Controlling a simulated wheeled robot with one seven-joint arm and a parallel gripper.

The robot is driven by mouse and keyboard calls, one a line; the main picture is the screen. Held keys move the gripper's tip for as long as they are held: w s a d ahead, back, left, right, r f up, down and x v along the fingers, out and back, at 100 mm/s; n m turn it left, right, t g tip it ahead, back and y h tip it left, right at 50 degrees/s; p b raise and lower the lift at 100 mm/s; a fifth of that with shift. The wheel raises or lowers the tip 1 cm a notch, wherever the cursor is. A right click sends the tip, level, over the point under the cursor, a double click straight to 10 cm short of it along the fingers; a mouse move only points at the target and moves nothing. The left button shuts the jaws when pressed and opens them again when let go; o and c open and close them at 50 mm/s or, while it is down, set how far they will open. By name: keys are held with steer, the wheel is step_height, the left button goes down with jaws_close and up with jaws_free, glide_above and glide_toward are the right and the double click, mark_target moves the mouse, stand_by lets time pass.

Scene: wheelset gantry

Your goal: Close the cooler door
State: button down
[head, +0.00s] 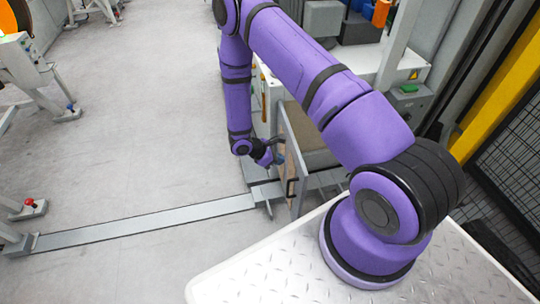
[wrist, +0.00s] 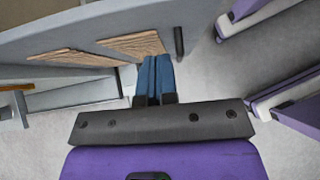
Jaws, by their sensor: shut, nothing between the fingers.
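The cooler door (head: 291,150) is a thin grey panel that stands ajar at the side of the white machine cabinet, seen nearly edge-on in the head view. In the wrist view the grey door (wrist: 75,35) crosses the upper left, with wood-grained patches and a short dark handle (wrist: 179,42) near its right end. My gripper (head: 279,160) is low, just left of the door. Its blue fingers (wrist: 155,62) are together and empty, close by the door's lower edge and left of the handle. I cannot tell whether they touch the door.
The white machine (head: 262,95) stands behind the door, partly hidden by my arm. A flat metal strip (head: 145,222) crosses the floor to a bracket beside the door. Open grey floor (head: 130,130) lies to the left. A yellow post and mesh fence (head: 510,160) stand at right.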

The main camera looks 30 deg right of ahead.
mark_target(299, 162)
steer(key=shift+s+d+f, duration=0.25)
steer(key=shift+s+d, duration=0.05)
steer(key=shift+d, duration=0.6)
steer(key=shift+s+d+f, duration=0.25)
steer(key=shift+s+d, duration=0.05)
steer(key=shift+d, duration=0.55)
steer(key=shift+s+d+f, duration=0.25)
steer(key=shift+s+d, duration=0.05)
steer(key=shift+d, duration=0.6)
